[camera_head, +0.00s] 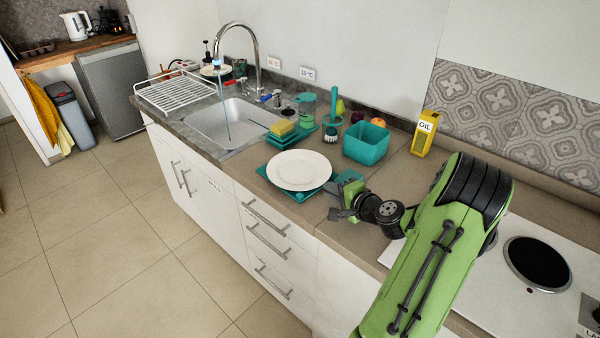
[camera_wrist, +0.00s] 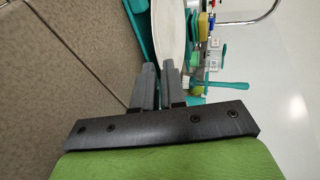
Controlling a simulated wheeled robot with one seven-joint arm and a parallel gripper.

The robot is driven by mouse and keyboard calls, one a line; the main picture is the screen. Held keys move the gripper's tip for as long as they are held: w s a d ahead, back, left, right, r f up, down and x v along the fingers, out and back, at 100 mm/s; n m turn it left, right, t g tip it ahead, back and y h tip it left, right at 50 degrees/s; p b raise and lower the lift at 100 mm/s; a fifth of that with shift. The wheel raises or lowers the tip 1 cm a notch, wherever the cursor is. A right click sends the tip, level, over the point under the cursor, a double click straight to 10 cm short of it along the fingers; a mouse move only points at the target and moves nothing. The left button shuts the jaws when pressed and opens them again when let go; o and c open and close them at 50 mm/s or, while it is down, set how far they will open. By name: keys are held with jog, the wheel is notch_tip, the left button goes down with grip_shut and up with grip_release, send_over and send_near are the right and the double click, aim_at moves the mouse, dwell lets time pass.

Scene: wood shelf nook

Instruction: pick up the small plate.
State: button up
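A round white plate (camera_head: 299,170) lies flat on a teal board (camera_head: 282,191) at the counter's front edge. In the wrist view the plate (camera_wrist: 168,32) shows edge-on just beyond my fingertips, with the teal board (camera_wrist: 143,38) to its left. My gripper (camera_head: 336,201) is just right of the plate in the head view, low over the counter. Its two grey fingers (camera_wrist: 158,68) stand apart with a narrow gap and nothing visible between them. The plate's near rim is close to the fingertips; I cannot tell whether they touch.
A teal square bowl (camera_head: 366,144) and a yellow oil box (camera_head: 425,133) stand behind my gripper. A sponge (camera_head: 282,127) lies on teal dishes beside the sink (camera_head: 228,124). A hob (camera_head: 538,262) is at the right. Floor is clear in front.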

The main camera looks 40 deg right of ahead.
aim_at(318, 184)
jog(key=x, duration=0.6)
jog(key=shift+w+a+f+b, duration=0.1)
jog(key=shift+b, duration=0.2)
grip_shut()
